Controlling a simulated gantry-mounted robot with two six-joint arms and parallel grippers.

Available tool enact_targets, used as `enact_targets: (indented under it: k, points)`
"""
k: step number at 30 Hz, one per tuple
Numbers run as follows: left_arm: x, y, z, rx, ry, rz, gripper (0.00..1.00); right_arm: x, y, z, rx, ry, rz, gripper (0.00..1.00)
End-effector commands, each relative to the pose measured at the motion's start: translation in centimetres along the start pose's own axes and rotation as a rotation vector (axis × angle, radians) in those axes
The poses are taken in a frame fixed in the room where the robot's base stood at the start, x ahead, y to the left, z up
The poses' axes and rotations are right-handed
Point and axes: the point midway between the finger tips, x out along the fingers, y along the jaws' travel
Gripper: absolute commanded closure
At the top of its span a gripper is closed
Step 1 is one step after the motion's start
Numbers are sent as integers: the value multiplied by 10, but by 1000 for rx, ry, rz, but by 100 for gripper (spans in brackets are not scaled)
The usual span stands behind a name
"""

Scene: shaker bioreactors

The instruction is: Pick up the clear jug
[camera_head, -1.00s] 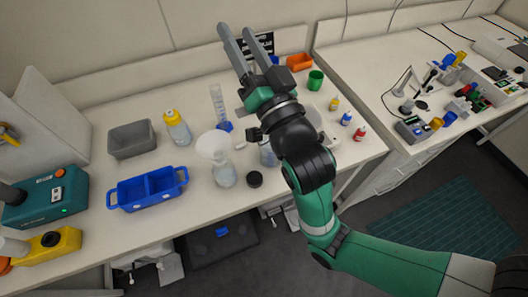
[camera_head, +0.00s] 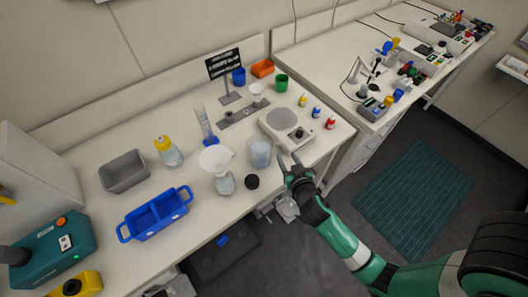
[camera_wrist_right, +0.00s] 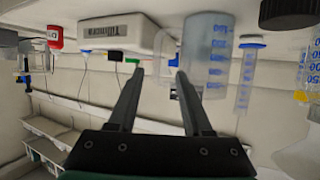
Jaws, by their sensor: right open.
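The clear jug (camera_head: 261,153), a see-through cup with blue markings, stands on the bench near its front edge. In the right wrist view, which is upside down, the jug (camera_wrist_right: 208,52) appears large just beyond the fingers, with its handle side toward the gap between them. My right gripper (camera_head: 288,158) is open and empty, just right of the jug at the bench's front edge. Its fingers (camera_wrist_right: 160,74) point toward the jug's handle side; whether they touch it I cannot tell. My left gripper is out of view.
A flask with a white funnel (camera_head: 217,160) and a black cap (camera_head: 252,181) stand left of the jug. A white scale (camera_head: 286,128) is behind and right of it. A measuring cylinder (camera_head: 205,125) stands behind. Small coloured bottles (camera_head: 316,112) are at the right.

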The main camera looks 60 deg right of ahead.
Motion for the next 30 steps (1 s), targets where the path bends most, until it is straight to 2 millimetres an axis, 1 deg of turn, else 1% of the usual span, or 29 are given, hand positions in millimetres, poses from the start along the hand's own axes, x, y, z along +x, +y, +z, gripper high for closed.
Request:
enact_targets:
  k: [1,3,8,11,15,17,19,24,25,29,30]
  points:
    - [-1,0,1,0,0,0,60,8,0,0,1,1,1,50]
    - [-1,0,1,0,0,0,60,13,0,0,1,0,0,50]
    - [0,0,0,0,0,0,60,17,0,-1,0,0,-1,50]
    - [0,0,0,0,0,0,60,30,4,-2,2,0,3,50]
    - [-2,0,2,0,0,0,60,55,6,-2,1,1,0,50]
    - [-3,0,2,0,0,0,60,62,6,-2,1,1,0,50]
    - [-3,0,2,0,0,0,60,66,6,-2,0,0,-1,50]
    - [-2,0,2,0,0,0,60,66,5,-2,0,0,-2,50]
    - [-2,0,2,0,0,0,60,66,5,-2,0,0,-2,52]
    - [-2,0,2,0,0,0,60,66,5,-2,0,0,-2,75]
    - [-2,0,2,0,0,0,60,66,5,-2,0,0,-2,83]
